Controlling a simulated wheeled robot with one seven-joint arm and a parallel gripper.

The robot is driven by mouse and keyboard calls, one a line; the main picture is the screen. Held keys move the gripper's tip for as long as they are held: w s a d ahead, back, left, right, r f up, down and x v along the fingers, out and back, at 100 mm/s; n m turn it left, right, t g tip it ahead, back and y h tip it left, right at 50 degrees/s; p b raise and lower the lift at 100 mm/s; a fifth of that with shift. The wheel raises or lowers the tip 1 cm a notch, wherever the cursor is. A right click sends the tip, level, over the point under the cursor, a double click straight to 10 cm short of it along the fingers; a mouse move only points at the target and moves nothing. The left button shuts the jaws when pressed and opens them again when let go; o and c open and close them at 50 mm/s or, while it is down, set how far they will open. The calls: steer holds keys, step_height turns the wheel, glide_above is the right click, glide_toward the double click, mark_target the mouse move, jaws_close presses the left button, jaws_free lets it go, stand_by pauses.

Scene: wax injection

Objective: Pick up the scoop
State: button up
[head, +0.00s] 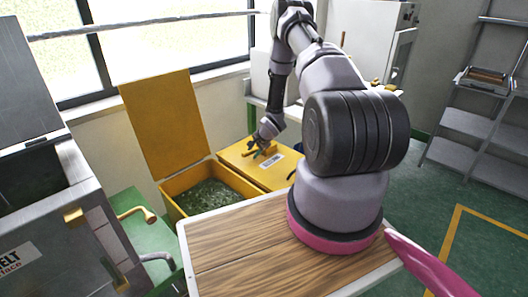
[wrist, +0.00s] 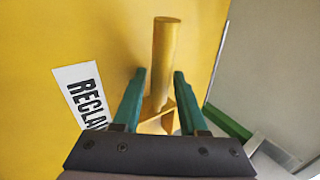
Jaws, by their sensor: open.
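A yellow scoop (wrist: 166,48) lies on the closed yellow lid (head: 234,156) of the bin marked with a white label. In the wrist view its round handle points away from me, and its wider part shows lower down between the fingers. My gripper (wrist: 160,74) is open, with one green finger on each side of the scoop in that view. I cannot tell whether they touch it. In the head view my gripper (head: 262,150) is low over the lid, and the scoop is small and partly hidden by it.
An open yellow bin (head: 210,194) with dark green bits inside stands left of the closed lid, its raised lid (head: 163,122) upright behind. A metal melting furnace (head: 60,225) is at the left. A grey shelf rack (head: 480,120) stands at the right. The green floor (head: 440,205) is clear at right.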

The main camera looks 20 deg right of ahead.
jaws_close()
step_height(320, 180, up, 10)
steer(key=shift+r, duration=0.1)
stand_by(0.5)
